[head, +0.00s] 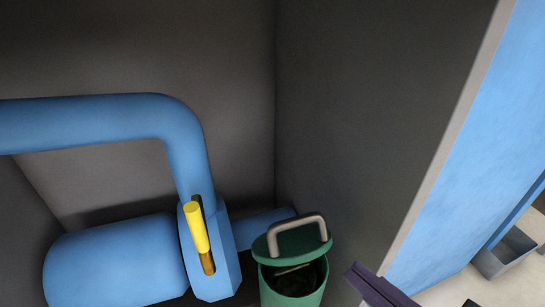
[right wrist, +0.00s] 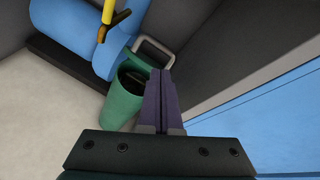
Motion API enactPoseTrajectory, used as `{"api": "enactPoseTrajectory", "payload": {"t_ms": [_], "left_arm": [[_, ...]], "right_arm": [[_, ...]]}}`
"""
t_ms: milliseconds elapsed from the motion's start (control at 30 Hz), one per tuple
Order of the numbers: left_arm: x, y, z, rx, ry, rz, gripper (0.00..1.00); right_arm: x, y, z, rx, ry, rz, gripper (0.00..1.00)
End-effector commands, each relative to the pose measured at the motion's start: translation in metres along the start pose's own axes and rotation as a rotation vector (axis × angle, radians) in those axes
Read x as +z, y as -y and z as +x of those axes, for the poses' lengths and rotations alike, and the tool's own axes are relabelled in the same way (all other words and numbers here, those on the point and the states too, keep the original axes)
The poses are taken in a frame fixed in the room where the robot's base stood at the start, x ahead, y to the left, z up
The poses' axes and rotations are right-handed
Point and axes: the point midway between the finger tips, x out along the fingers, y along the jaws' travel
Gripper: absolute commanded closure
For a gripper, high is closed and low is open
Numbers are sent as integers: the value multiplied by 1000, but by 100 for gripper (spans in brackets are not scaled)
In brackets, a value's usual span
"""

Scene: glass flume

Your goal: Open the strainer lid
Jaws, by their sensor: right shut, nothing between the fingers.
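The strainer is a green round pot (head: 293,297) at the bottom of the head view, with its dark inside showing. Its green lid (head: 262,248) with a grey bar handle (head: 297,233) stands tilted up at the far side of the mouth, so the strainer is open. In the right wrist view the pot (right wrist: 119,108) is left of the fingers and the handle (right wrist: 153,50) just beyond their tips. My right gripper (head: 353,270) has purple fingers, shut and empty, right of the pot; the fingers also show in the right wrist view (right wrist: 161,76). My left gripper is out of view.
A blue pipe and pump body (head: 115,262) fill the left, with a yellow lever (head: 196,228) beside the strainer. A dark grey wall (head: 360,120) stands close on the right. A grey bin (head: 505,255) is on the floor beyond it.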

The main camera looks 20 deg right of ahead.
Motion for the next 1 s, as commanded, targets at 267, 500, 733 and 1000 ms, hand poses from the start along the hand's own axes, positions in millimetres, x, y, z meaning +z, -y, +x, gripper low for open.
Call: {"api": "enactPoseTrajectory", "payload": {"t_ms": [267, 500, 733, 1000], "left_arm": [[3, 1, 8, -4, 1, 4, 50], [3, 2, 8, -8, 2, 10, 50], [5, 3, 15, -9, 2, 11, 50], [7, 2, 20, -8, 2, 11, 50]], "right_arm": [[7, -26, 10, -119, -47, 499, 100], [5, -22, 42, -121, -46, 507, 100], [1, -18, 83, -120, -47, 503, 100], [-1, -16, 105, -118, -49, 502, 100]]}}
